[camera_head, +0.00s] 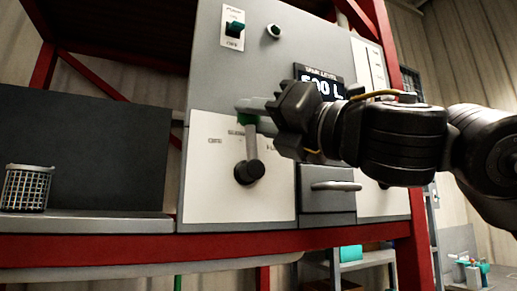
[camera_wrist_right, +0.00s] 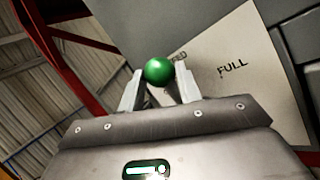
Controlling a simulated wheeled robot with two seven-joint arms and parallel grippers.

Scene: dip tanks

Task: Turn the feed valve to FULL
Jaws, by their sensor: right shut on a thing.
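The feed valve is a grey lever on a dark round hub (camera_head: 249,172), set on a pale label plate (camera_head: 205,190). The lever points nearly straight up, close to the middle label, and ends in a green knob (camera_head: 239,119). My right gripper (camera_head: 245,106) reaches in from the right and is shut on the knob. In the right wrist view the green knob (camera_wrist_right: 159,70) sits between the two fingertips (camera_wrist_right: 160,76). The FULL label (camera_wrist_right: 233,69) is to the knob's right there; in the head view my gripper partly covers it. My left gripper is out of view.
Above is a teal toggle switch (camera_head: 235,29) and a round button (camera_head: 274,31). A display (camera_head: 322,86) is partly behind my right arm. A drawer handle (camera_head: 336,186) juts out to the right of the hub. A wire basket (camera_head: 27,188) stands on the left shelf.

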